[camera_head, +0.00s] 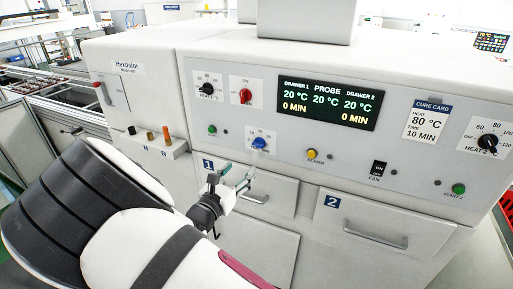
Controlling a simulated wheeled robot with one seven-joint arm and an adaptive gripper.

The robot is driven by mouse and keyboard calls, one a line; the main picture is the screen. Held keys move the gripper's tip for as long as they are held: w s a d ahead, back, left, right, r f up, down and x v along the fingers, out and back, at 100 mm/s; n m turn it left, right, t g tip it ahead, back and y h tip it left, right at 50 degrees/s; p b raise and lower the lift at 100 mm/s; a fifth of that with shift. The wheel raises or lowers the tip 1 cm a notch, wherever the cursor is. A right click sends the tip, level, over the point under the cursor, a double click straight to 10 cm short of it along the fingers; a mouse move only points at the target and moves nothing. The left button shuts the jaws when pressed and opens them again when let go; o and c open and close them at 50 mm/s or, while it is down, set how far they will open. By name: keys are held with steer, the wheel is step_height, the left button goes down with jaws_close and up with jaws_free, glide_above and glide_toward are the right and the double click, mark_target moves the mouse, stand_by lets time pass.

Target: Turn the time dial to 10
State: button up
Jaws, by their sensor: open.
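A blue knob (259,143) sits on a small white scale plate below the display, and looks like the time dial. The plate's numbers are too small to read surely, and so is the knob's pointer. My gripper (237,176) is open and empty, below and slightly left of the blue knob, in front of drawer 1 and apart from the knob. The display (328,102) reads 20 °C and 0 MIN for drawer 1 and for drawer 2. The cure card (427,122) reads heat 80 °C, time 10 MIN.
A black heat knob (207,88), a red knob (245,96), a yellow alarm button (312,154), a fan switch (378,169) and a right heat knob (488,142) share the panel. Drawer handles (375,236) stick out below. A small shelf with pegs (166,136) juts out at left.

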mark_target(258, 144)
steer(key=x, duration=1.3)
steer(key=shift+w+p, duration=0.35)
steer(key=shift+w, duration=0.1)
steer(key=shift+a+f, duration=0.1)
steer(key=shift+c, duration=0.6)
steer(key=c, duration=1)
